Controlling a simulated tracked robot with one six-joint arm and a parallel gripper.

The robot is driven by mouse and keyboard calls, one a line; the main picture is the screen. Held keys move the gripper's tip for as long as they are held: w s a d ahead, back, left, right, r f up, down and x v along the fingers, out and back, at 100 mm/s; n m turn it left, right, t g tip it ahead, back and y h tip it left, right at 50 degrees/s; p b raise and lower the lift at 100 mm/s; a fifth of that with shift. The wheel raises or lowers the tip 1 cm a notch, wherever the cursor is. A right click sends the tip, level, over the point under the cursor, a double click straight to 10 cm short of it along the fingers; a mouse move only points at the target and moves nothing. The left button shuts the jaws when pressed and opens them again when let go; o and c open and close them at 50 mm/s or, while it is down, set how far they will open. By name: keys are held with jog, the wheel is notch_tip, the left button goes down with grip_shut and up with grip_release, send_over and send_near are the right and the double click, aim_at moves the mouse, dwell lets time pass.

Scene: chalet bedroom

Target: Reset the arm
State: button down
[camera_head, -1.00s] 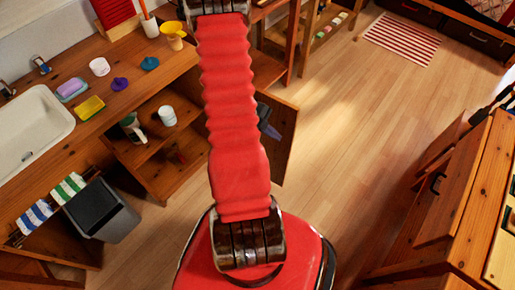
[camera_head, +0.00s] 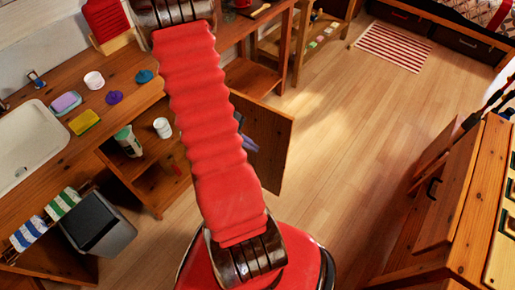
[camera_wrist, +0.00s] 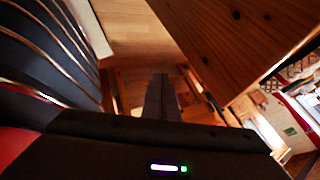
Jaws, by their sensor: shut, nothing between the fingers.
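My arm, with its red ribbed sleeve, rises from my red base and leans up and left across the head view. My gripper (camera_wrist: 162,98) shows in the wrist view as two dark fingers lying together, with nothing between them. A wooden panel (camera_wrist: 235,35) is close beyond the fingers at the upper right of that view. In the head view the gripper is mostly hidden behind the arm; a small bluish-grey part beside the sleeve may be its fingertips, near the open cabinet door (camera_head: 268,135).
Open shelves below hold a white cup (camera_head: 162,127). A grey bin (camera_head: 98,225) stands at lower left. A wooden cabinet (camera_head: 460,200) is at right. Floor (camera_head: 340,150) between is clear.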

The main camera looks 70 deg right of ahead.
jog(key=shift+w+a+r, duration=0.25)
jog(key=shift+w+r, duration=0.1)
jog(key=shift+r, duration=0.2)
dwell(0.4)
